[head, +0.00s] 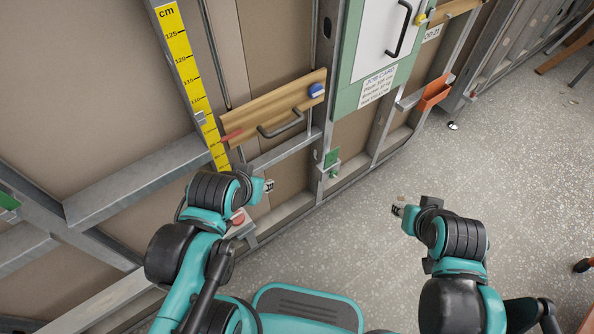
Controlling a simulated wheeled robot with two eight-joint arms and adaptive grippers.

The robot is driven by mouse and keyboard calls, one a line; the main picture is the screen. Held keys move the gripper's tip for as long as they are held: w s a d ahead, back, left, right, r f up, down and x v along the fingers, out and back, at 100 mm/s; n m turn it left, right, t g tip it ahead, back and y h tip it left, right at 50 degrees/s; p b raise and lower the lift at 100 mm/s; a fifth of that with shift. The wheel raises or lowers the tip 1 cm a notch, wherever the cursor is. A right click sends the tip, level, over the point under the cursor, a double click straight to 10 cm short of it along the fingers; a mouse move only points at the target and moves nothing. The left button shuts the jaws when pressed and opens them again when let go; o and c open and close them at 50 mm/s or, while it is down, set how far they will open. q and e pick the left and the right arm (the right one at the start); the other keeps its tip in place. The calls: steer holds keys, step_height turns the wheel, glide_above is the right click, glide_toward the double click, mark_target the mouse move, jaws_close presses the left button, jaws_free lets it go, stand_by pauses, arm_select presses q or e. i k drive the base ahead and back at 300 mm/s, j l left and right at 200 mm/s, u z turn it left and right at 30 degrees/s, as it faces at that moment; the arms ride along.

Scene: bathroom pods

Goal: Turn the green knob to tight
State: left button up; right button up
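A small green part (331,157) sits on a metal bracket low on an upright stud, between my two arms. It may be the green knob, but it is too small to tell its shape or how tight it is. Another green piece (8,201) shows at the far left edge. My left gripper (267,186) is left of and below the bracket, apart from it. My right gripper (398,210) is over the floor, right of and below the bracket. Both grippers are small and seen end on, and their fingers cannot be made out clearly.
A wooden board (265,112) with a handle and blue knob (316,90) is on the wall frame. A red knob (238,218) lies beside my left arm. The floor is open.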

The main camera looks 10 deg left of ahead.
mark_target(333, 173)
steer(key=i+l+u, duration=0.1)
steer(key=u, duration=0.35)
steer(key=l+u, duration=0.2)
steer(key=u, duration=0.2)
steer(key=i+l+u, duration=0.1)
steer(key=u, duration=0.35)
steer(key=l+u, duration=0.25)
steer(key=u, duration=0.2)
steer(key=l+u, duration=0.2)
steer(key=u, duration=0.2)
steer(key=k+l+u, duration=0.1)
steer(key=l+u, duration=0.2)
steer(key=l, duration=0.15)
steer(key=k+l+u, duration=0.25)
steer(key=l, duration=0.2)
steer(key=k+l+u, duration=0.1)
steer(key=l+u, duration=0.2)
steer(key=k+l+u, duration=0.3)
steer(key=l, duration=0.15)
steer(key=k+l, duration=0.45)
steer(key=l, duration=0.15)
steer(key=k+l, duration=0.45)
steer(key=l, duration=0.2)
steer(key=k+l+u, duration=0.1)
steer(key=k+l, duration=0.3)
steer(key=l, duration=0.2)
